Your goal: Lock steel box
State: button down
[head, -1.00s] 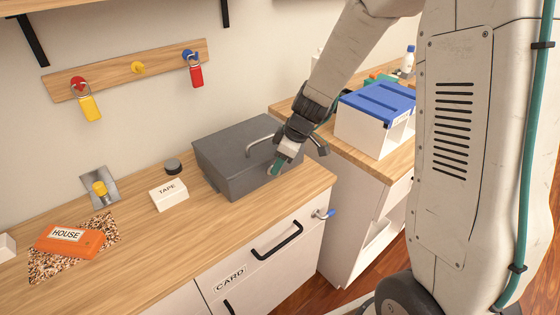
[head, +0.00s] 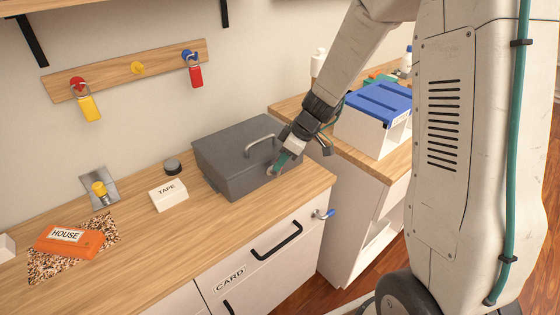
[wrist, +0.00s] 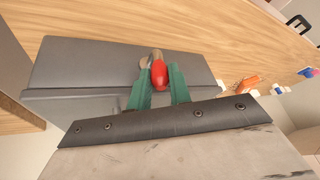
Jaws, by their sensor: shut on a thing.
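The grey steel box (head: 225,160) stands on the wooden counter with its lid down and a metal handle on the lid. My gripper (head: 277,167) is at the right part of the box's front face. In the wrist view my gripper (wrist: 159,88) has its green fingers closed around a small red piece (wrist: 159,73), which looks like a key head. A round metal part (wrist: 156,55) shows just beyond the red piece, by the box (wrist: 90,72). The fingers hide how far the red piece's shaft reaches into the box.
A white TAPE box (head: 168,196) and an orange HOUSE pouch (head: 70,241) lie left on the counter. Padlocks with yellow (head: 89,107) and red (head: 196,74) bodies hang on the wall rack. A blue-lidded bin (head: 375,110) stands right.

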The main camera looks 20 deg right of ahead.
aim_at(274, 172)
jog(key=d+y, duration=0.1)
jog(key=f+y, duration=0.1)
jog(key=y, duration=0.1)
jog(key=w+d+m+g+y, duration=0.1)
jog(key=y, duration=0.1)
jog(key=shift+d+f, duration=0.15)
jog(key=shift+d, duration=0.15)
jog(key=shift+w+d+f+m+g+y, duration=0.1)
jog(key=shift+d+f+m+g+y, duration=0.15)
jog(key=shift+y, duration=0.5)
jog(key=shift+d+f+m+g+y, duration=0.1)
jog(key=shift+d+f+y, duration=0.15)
jog(key=shift+y, duration=0.55)
jog(key=shift+w+d+f+m+g+y, duration=0.15)
jog(key=shift+f+y, duration=0.2)
jog(key=shift+y, duration=0.4)
jog(key=shift+s, duration=0.1)
jog(key=c, duration=1.3)
grip_release()
jog(key=s+r, duration=0.2)
jog(key=s, duration=0.6)
jog(key=s+a+r, duration=0.1)
jog(key=s+r, duration=0.2)
jog(key=s, duration=0.5)
